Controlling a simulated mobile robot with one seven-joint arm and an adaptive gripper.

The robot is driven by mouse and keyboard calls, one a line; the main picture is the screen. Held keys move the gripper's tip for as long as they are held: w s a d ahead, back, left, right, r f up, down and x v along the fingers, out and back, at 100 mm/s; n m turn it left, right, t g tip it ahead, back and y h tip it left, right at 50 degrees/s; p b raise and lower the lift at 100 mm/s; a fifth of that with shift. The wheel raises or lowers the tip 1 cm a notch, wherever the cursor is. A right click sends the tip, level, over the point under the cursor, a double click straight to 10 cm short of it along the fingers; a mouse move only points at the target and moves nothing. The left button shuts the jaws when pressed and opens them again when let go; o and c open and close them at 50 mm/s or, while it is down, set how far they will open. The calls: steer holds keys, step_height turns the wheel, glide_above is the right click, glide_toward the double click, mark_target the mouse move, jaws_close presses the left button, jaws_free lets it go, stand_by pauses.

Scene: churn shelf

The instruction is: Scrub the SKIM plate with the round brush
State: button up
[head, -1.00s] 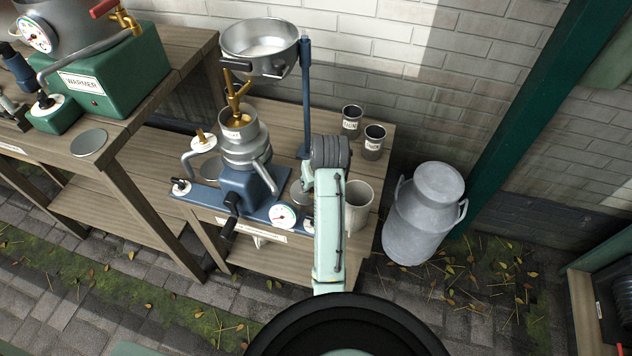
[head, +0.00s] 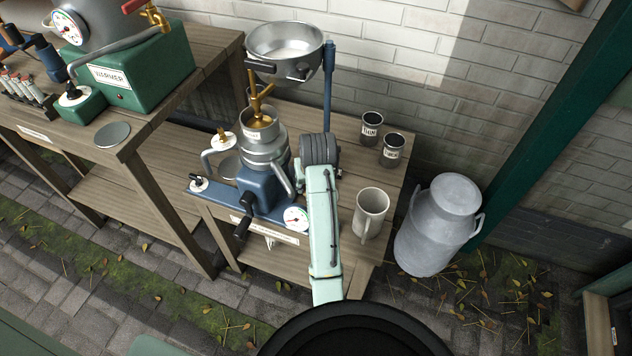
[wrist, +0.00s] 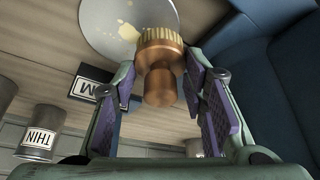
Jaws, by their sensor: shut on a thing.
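In the wrist view my gripper (wrist: 160,78) is shut on the round brush (wrist: 160,85), which has a copper-brown handle and a ring of pale bristles. The bristles point at a round grey metal plate (wrist: 105,18) with cream-coloured splashes. The brush overlaps the plate's lower right part; I cannot tell whether they touch. A dark-edged label (wrist: 92,85) beside the plate is partly covered by a finger, with only an "M" readable. In the head view my arm hides the brush, the plate and the fingertips, just right of the blue separator (head: 262,185).
A mug (head: 371,213) stands right of my arm. Two small metal cups (head: 371,128) stand behind it; one labelled THIN (wrist: 38,135) shows in the wrist view. A milk churn (head: 440,225) stands on the floor. A blue post (head: 329,95) and bowl (head: 285,50) rise behind the separator.

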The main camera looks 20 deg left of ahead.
steer(key=shift+r, duration=3.05)
